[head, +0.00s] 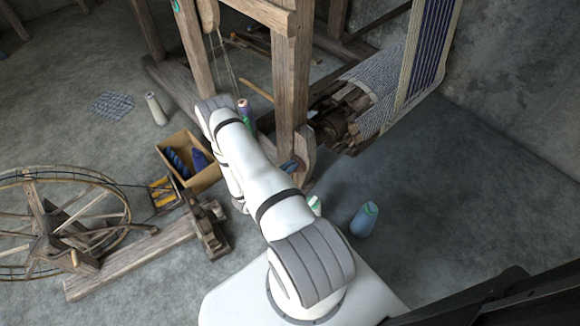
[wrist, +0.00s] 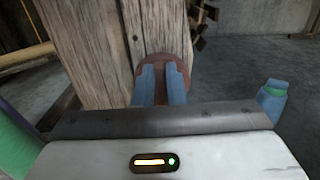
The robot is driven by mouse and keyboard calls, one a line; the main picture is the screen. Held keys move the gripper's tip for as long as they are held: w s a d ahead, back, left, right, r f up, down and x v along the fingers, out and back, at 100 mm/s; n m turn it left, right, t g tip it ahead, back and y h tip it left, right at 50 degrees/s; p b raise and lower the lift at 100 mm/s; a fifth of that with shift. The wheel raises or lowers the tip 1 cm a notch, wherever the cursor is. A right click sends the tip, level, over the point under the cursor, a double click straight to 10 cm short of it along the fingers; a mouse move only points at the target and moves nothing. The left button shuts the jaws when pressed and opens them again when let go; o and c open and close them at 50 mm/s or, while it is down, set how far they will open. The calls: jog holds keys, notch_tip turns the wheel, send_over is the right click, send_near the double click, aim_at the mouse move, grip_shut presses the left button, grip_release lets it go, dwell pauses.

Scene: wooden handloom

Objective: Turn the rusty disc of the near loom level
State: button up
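The rusty disc (wrist: 161,60) is round and reddish brown, on or against the foot of the near loom's wooden post (wrist: 80,45) in the wrist view. My gripper (wrist: 160,70) has its two blue fingers in front of the disc's face and covers much of it. A narrow brown strip shows between the fingers. I cannot tell whether they press on a part of the disc or stand apart from it. In the head view the near loom (head: 291,80) stands beyond my arm. My gripper is low by its post there, and I cannot make out the disc clearly.
A blue cone (head: 364,219) stands on the floor to the right, also seen in the wrist view (wrist: 272,97). A box of blue yarn (head: 203,180) and a spinning wheel (head: 40,215) are at left.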

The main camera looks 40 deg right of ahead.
aim_at(301, 170)
grip_shut()
jog(key=shift+s, duration=0.1)
jog(key=m, duration=0.3)
jog(key=s+m+b, duration=0.1)
jog(key=m, duration=0.2)
jog(key=f+m+b, duration=0.1)
jog(key=m, duration=0.2)
jog(key=shift+s+d, duration=0.1)
jog(key=shift+s, duration=0.25)
jog(key=m, duration=0.4)
jog(key=shift+s+f+m+b, duration=0.25)
jog(key=shift+f+m+b, duration=0.1)
jog(key=shift+f+m, duration=0.05)
jog(key=shift+s+f+m+b, duration=0.1)
jog(key=shift+f+m+b, duration=0.1)
jog(key=shift+m, duration=0.8)
jog(key=shift+f+m+b, duration=0.1)
jog(key=shift+f+m, duration=0.1)
jog(key=shift+m, duration=0.8)
jog(key=o, duration=0.5)
grip_release()
